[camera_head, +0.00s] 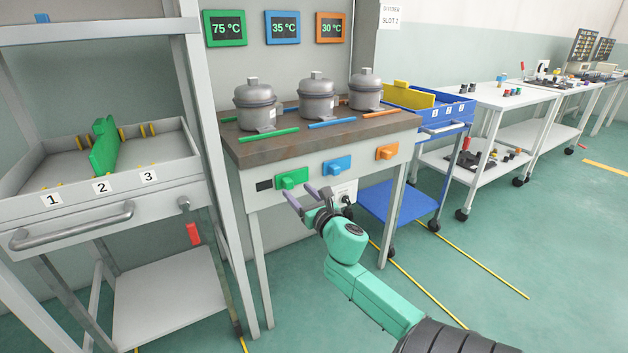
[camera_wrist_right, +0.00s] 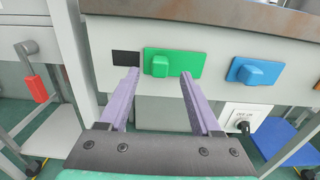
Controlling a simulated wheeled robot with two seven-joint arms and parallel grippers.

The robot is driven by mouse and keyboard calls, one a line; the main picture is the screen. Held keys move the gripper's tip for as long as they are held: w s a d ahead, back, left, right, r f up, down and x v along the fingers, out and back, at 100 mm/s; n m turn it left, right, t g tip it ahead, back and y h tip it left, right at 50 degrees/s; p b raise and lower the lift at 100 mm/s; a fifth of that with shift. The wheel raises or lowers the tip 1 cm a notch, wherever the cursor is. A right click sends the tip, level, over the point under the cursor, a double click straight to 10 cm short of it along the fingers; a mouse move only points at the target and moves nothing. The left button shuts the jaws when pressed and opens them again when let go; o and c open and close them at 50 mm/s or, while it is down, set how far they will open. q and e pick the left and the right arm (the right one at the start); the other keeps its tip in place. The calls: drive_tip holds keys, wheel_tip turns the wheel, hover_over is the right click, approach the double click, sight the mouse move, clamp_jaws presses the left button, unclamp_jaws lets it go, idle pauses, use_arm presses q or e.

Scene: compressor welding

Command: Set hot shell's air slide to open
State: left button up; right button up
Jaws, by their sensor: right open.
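Three grey compressor shells stand on the bench. The left one (camera_head: 256,106) is below the green 75 °C display (camera_head: 226,28), the hottest reading. The green air slide (camera_head: 291,179) is on the bench's front panel below that shell, with a dark rectangle (camera_head: 264,185) uncovered to its left. The slide, with its raised knob, also shows in the right wrist view (camera_wrist_right: 174,62). My right gripper (camera_head: 298,191) is open and empty, just in front of and a little below the green slide, apart from it. In the wrist view its fingers (camera_wrist_right: 159,76) point towards the knob. My left gripper is out of view.
The blue slide (camera_head: 337,166) and orange slide (camera_head: 387,151) are to the right on the same panel. A socket with a plug (camera_wrist_right: 242,120) is below the blue slide. A grey divider cart (camera_head: 105,208) stands left, a blue cart (camera_head: 455,112) right.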

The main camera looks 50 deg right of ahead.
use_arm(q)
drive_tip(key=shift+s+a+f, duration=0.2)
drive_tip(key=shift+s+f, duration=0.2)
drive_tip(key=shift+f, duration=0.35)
use_arm(e)
drive_tip(key=v, duration=0.9)
drive_tip(key=shift+w, duration=0.1)
